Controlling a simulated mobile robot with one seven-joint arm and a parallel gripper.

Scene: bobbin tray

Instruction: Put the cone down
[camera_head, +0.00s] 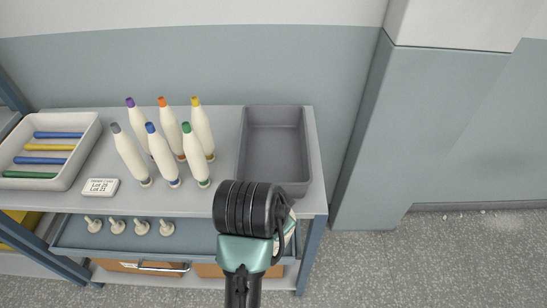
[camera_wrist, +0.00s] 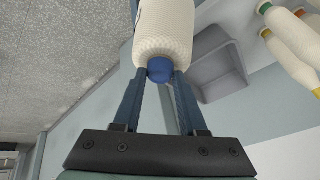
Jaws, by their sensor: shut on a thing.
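The cone (camera_wrist: 165,30) is a cream-white yarn bobbin with a blue tube end, seen close up in the wrist view. My gripper (camera_wrist: 160,73) is shut on it near the blue end, one dark finger on each side. The cone's far end runs out of the top of the picture. In the head view my own arm hides the fingers and most or all of the cone, in front of the bench's right front edge. The empty grey tray (camera_head: 242,150) sits at the right end of the bench; it also shows behind the cone in the wrist view (camera_wrist: 215,70).
Several cream cones (camera_head: 165,145) with coloured tips stand in two rows left of the grey tray. A white tray (camera_head: 75,180) of coloured tubes and a label card (camera_head: 101,187) lie further left. A pull-out shelf (camera_head: 190,243) with several pegs is below.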

